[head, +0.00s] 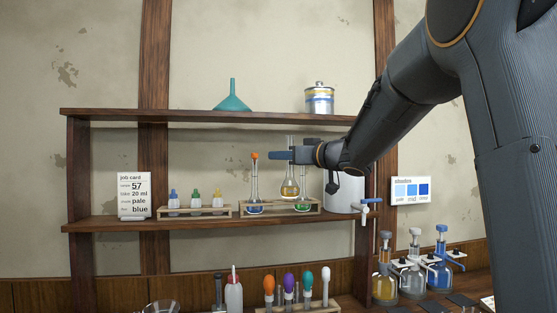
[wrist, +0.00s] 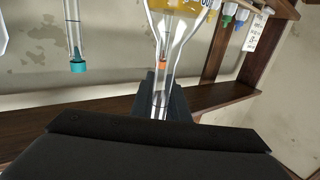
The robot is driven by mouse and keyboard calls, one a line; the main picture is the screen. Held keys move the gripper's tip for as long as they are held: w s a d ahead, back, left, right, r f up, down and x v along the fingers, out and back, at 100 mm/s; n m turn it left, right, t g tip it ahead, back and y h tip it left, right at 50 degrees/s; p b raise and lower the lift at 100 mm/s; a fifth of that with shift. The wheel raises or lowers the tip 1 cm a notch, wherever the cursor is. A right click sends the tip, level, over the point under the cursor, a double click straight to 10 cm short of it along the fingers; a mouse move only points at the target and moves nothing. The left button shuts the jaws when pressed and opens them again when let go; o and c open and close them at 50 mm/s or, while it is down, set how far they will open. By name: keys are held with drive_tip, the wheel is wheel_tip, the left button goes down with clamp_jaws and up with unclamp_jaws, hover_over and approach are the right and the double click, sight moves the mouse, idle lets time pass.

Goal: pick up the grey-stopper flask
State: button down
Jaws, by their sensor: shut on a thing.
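My gripper (head: 292,156) is shut on the neck of a clear flask (head: 290,187) with yellow liquid. The flask is upright, and its body appears above the wooden flask rack (head: 248,211). Its top looks clear or greyish; the stopper is too small to make out. In the wrist view the neck runs between my jaws (wrist: 160,100), and the yellow-filled flask body (wrist: 178,28) is cut off at the top edge. An orange-stopper flask (head: 255,182) with blue liquid stands in the rack to the left. A vessel with green liquid (head: 302,205) sits below the held flask, its upper part hidden.
The upper shelf (head: 200,116) passes close above my gripper. A white cylinder (head: 340,195) stands right of the rack. Small dropper bottles (head: 195,202) stand left on the lower shelf (head: 100,224). A teal-ended tube (wrist: 75,40) shows in the wrist view.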

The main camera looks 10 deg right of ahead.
drive_tip(key=s+b, duration=0.1)
drive_tip(key=s, duration=0.5)
idle(0.3)
drive_tip(key=shift+s, duration=0.1)
idle(0.4)
